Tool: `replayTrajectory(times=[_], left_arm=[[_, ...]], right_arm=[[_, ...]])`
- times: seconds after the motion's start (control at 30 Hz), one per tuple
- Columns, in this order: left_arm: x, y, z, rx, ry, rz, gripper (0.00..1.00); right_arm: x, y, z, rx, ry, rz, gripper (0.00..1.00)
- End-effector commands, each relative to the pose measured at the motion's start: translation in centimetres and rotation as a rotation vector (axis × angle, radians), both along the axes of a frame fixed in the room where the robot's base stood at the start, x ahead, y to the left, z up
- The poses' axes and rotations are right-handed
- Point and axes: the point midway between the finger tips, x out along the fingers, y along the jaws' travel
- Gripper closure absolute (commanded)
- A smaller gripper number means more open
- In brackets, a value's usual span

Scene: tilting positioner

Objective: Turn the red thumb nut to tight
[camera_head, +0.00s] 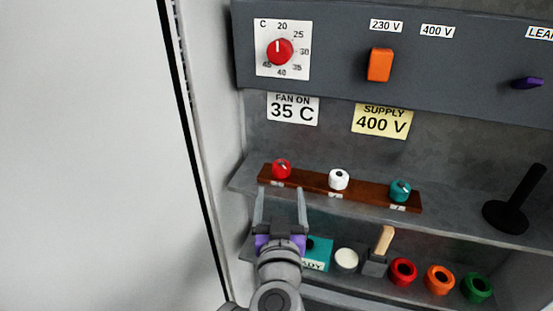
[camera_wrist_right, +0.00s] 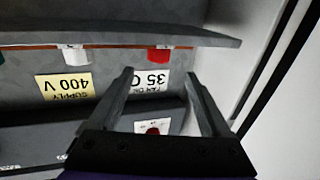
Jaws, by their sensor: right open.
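The red thumb nut (camera_head: 281,169) sits at the left end of a brown wooden strip (camera_head: 309,185) on the upper shelf. A small pale mark shows on its top, and the small label below it is too small to read. My right gripper (camera_head: 281,191) is open and empty, its two fingers pointing toward the red nut from the near side, apart from it. In the right wrist view, which is upside down, the red nut (camera_wrist_right: 158,55) appears beyond the gap between the open fingertips (camera_wrist_right: 160,74). My left gripper is not in view.
A white nut (camera_head: 339,179) and a teal nut (camera_head: 400,190) share the strip. A black post (camera_head: 516,203) stands at right. The lower shelf holds several items, including a red ring (camera_head: 403,271). A panel above carries a red dial (camera_head: 280,51) and an orange switch (camera_head: 380,65).

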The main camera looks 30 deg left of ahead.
Motion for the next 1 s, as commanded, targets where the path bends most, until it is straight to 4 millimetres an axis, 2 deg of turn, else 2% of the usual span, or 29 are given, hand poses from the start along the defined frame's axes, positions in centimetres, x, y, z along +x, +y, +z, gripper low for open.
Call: replayTrajectory(times=[0.17, 0.6, 0.8, 1.0], left_arm=[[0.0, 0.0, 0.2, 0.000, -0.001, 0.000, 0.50], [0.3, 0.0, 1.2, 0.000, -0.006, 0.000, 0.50], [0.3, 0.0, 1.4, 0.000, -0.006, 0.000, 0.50], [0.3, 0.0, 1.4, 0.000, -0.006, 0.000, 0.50]], right_arm=[[1.5, 0.8, 0.0, -0.001, -0.001, -0.004, 0.18], [8.1, 4.6, 0.1, -0.001, 0.000, -0.001, 0.18], [9.3, 5.2, 0.0, -0.001, 0.000, -0.002, 0.18], [9.4, 5.3, 0.0, 0.000, 0.000, -0.001, 0.18]])
